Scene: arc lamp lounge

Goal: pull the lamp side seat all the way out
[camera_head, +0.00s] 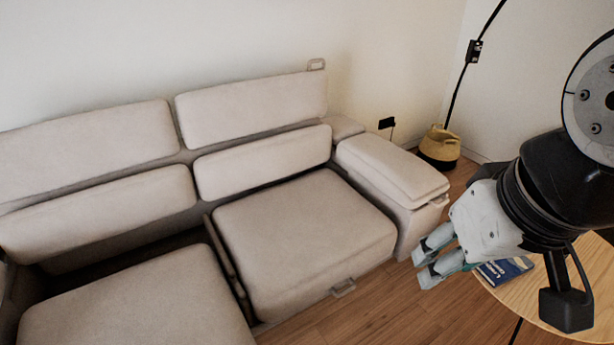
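The lamp side seat (305,235) is the beige right-hand seat of the sofa, beside the right armrest. Its back edge lies close to the lower back cushion, with only a narrow dark gap there. A small metal pull handle (343,288) sits low on its front edge. The black lamp pole (459,90) rises behind the armrest at the right. My gripper (425,266) is at the right, in front of the armrest and right of the handle. Its two fingers point left and stand a little apart, with nothing between them. It is clear of the seat.
The left seat (135,305) sits farther forward, with a wide dark gap behind it. A round wooden table (575,300) with a blue book (505,270) is below my arm. A basket (439,147) stands beyond the armrest (395,172). Wooden floor (385,310) before the right seat is clear.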

